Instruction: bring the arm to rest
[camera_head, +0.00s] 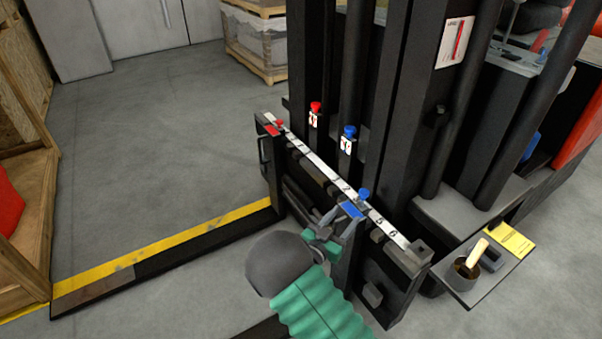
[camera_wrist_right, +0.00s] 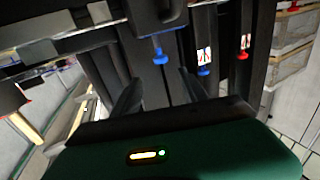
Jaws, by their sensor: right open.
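My right gripper (camera_head: 340,219) reaches up from the bottom of the head view, its green-sleeved arm behind it. Its fingers are apart, with nothing visibly held, close to the front of the numbered rail (camera_head: 318,164). In the right wrist view the two dark fingers (camera_wrist_right: 159,76) are spread. A blue knob (camera_wrist_right: 158,54) shows between and beyond them, apparently apart from them. In the head view a blue knob (camera_head: 364,195) stands on the rail beside a blue patch (camera_head: 352,210). My left gripper is not in view.
A dark forklift mast (camera_head: 393,100) rises behind the rail. A red knob (camera_head: 280,123) sits at the rail's far end. A side tray (camera_head: 480,290) with a cup (camera_head: 466,268) stands at right.

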